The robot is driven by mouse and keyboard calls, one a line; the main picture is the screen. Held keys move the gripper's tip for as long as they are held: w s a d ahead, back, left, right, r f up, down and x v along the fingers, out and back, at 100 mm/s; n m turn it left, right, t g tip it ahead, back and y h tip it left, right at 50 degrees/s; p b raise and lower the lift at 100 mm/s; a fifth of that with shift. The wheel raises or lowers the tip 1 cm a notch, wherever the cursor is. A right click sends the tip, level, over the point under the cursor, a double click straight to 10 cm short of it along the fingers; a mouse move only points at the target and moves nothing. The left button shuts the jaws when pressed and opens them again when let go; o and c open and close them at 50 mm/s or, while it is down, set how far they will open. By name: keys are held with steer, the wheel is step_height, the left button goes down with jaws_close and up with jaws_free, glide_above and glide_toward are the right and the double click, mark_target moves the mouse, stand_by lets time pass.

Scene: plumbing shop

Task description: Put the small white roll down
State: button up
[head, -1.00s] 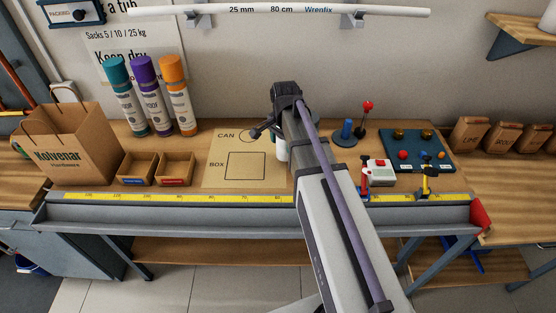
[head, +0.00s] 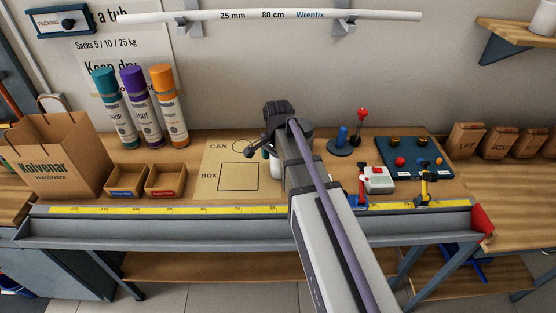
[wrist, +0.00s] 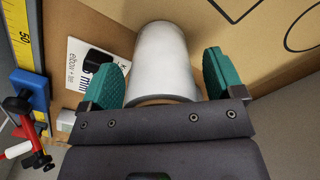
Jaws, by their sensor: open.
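The small white roll (wrist: 162,58) fills the middle of the wrist view, between the two teal fingers of my gripper (wrist: 166,62). The fingers are open. A gap shows between the roll and the right finger; on the left the finger is close beside it, and I cannot tell if they touch. In the head view a little of the white roll (head: 274,165) shows below my wrist, at the right part of the tan sheet (head: 212,182) marked CAN and BOX. The roll's contact with the surface below is not clear.
A white card (wrist: 88,56) with a black fitting lies left of the roll. Small open boxes (head: 127,180) and a paper bag (head: 55,160) stand left; three tubes (head: 140,105) stand behind. A joystick (head: 361,130), a grey-red device (head: 377,180) and a blue board (head: 412,160) are right.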

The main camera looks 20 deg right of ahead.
step_height(320, 180, up, 13)
steer(key=p, duration=1.3)
steer(key=s+a+f+n+b, duration=0.1)
steer(key=s+a+n, duration=0.8)
steer(key=s+n, duration=0.4)
steer(key=shift+s, duration=0.7)
steer(key=shift+o, duration=0.4)
steer(key=shift+r, duration=0.1)
